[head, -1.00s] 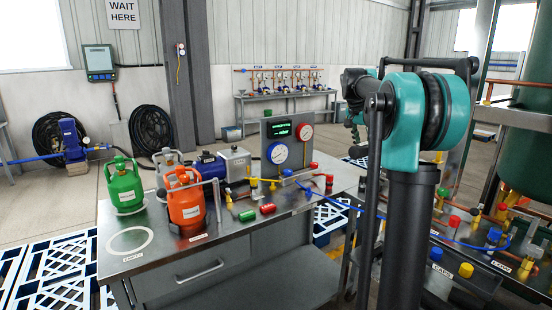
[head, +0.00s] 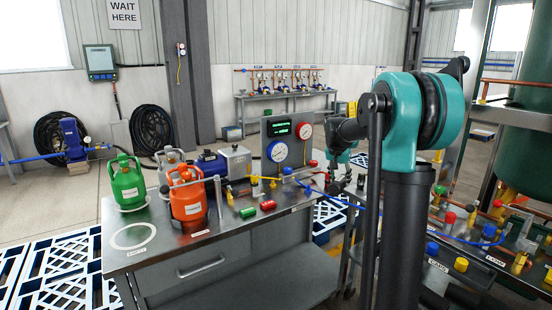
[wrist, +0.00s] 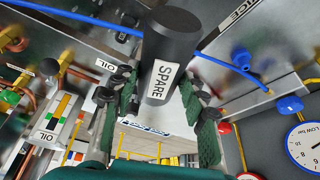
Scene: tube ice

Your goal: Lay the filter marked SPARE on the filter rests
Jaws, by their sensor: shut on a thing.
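The dark grey cylindrical filter marked SPARE (wrist: 172,48) is between the two green-padded fingers of my gripper (wrist: 162,82) in the wrist view. Its white label faces the camera, and its round end points up the picture. My gripper is shut on it. In the head view my gripper (head: 341,178) hangs near the right end of the left bench; the filter is too small and dark there to tell apart. I cannot pick out the filter rests in either view.
The steel bench (head: 230,222) carries an orange cylinder (head: 188,203), a green cylinder (head: 127,185) and a gauge panel (head: 287,140). A second bench with caps and pipework stands at right. In the wrist view, a blue hose (wrist: 75,18), OIL-labelled parts and a gauge (wrist: 306,145) are around the filter.

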